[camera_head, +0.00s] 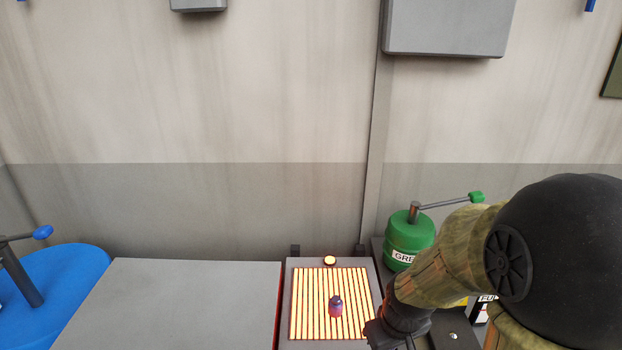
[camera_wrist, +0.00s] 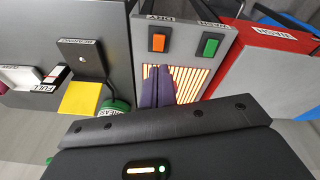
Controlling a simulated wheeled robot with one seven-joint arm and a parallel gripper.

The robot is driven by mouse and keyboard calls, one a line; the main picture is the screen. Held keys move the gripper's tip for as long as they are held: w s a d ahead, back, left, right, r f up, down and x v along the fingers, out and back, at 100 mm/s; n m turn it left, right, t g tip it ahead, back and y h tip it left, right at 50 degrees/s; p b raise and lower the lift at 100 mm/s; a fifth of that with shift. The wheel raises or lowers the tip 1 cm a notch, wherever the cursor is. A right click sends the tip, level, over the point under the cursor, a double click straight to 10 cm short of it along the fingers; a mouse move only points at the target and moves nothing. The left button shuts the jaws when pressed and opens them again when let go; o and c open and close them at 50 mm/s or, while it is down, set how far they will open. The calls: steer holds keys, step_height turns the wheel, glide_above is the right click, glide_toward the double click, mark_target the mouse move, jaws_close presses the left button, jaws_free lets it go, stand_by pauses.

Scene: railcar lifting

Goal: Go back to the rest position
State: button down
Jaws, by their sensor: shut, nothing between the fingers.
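In the wrist view my gripper (camera_wrist: 158,76) shows as two dark purplish fingers side by side, shut with nothing between them. They stand in front of a glowing striped panel (camera_wrist: 192,82) and hide part of it. In the head view my arm comes in from the right, and its wrist reaches down beside the panel's right edge; the fingertips cannot be made out there. A small purple bottle-like object (camera_head: 336,307) stands on the glowing panel (camera_head: 300,305), apart from my arm. I cannot make it out separately in the wrist view.
A green canister (camera_head: 408,238) with a lever stands behind my arm. A grey flat surface (camera_head: 180,305) lies left of the panel, with a blue drum (camera_head: 65,280) at far left. The wrist view shows orange (camera_wrist: 158,42) and green (camera_wrist: 211,48) buttons and a red-edged box (camera_wrist: 270,72).

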steer(key=s+m, duration=0.1)
steer(key=m, duration=0.1)
steer(key=s+r+m, duration=0.1)
steer(key=s, duration=0.1)
steer(key=shift+r+m, duration=0.1)
steer(key=shift+m, duration=0.3)
